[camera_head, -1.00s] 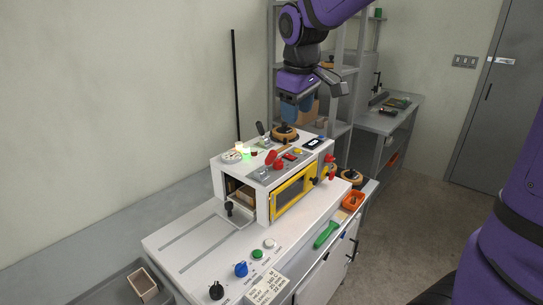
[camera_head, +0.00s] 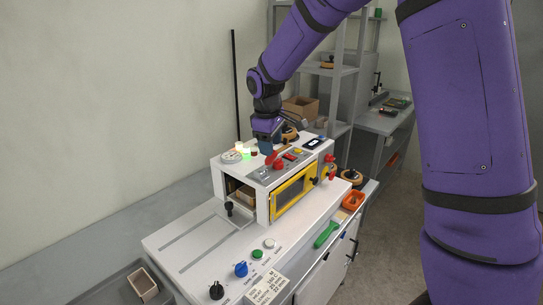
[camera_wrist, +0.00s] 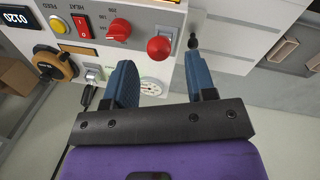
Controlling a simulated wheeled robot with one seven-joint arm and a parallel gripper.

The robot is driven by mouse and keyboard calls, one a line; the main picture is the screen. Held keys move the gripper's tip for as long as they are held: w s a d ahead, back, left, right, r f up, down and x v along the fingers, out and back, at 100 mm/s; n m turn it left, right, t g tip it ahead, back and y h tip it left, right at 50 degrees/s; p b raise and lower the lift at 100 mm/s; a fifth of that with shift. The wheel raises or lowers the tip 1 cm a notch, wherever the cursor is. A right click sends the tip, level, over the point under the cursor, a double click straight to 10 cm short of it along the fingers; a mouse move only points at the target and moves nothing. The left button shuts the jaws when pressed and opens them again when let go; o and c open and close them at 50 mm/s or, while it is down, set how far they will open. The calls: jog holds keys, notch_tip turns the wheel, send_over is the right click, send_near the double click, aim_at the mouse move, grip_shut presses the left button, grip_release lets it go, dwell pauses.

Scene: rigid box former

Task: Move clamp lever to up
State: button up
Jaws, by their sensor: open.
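A lever with a red ball knob (camera_wrist: 160,47), likely the clamp lever, stands on top of the white box machine (camera_head: 246,176). In the head view its red handle (camera_head: 271,157) rises tilted from the top panel. I cannot read a label for it. My gripper (camera_wrist: 160,62) is open and empty, its blue fingers on either side of the line to the red ball. No contact shows. In the head view my gripper (camera_head: 266,148) points down just above and behind the red handle. A grey-based switch with a black handle (camera_wrist: 90,91) lies beside one finger.
A red dial (camera_wrist: 118,30), red rocker switch (camera_wrist: 83,28) and round gauge (camera_wrist: 152,86) crowd the panel. A yellow-framed door (camera_head: 293,193) faces front. The wall is behind the machine.

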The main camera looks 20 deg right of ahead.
aim_at(268, 163)
jog(key=shift+w+d+f, duration=0.15)
jog(key=shift+f, duration=0.95)
jog(key=shift+w+d+f, duration=0.1)
jog(key=shift+f, duration=1)
grip_shut()
